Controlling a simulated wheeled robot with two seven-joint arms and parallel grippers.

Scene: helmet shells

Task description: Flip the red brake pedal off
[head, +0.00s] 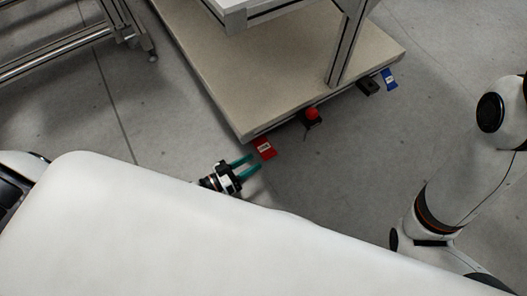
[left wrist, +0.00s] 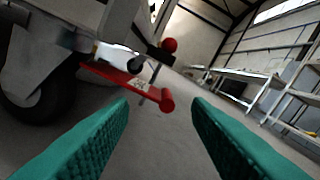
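The red brake pedal (head: 264,148) sticks out low from the near corner of the cart's board in the head view. It also shows in the left wrist view as a red bar (left wrist: 130,82) with a round end, ahead of the fingers and beside a caster wheel. My left gripper (head: 248,164) has green fingers, spread apart with nothing between them. Its tips are close to the pedal; I cannot tell whether they touch in the head view, but the wrist view shows a gap. My right gripper is not in view; only the right arm shows.
The cart's board (head: 225,80) lies above the pedal. A red knob (head: 312,114) on a black mount and a blue pedal (head: 388,78) sit along the same edge. A dark caster wheel (left wrist: 38,80) stands left of the red pedal. Grey floor (head: 330,175) is open in front.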

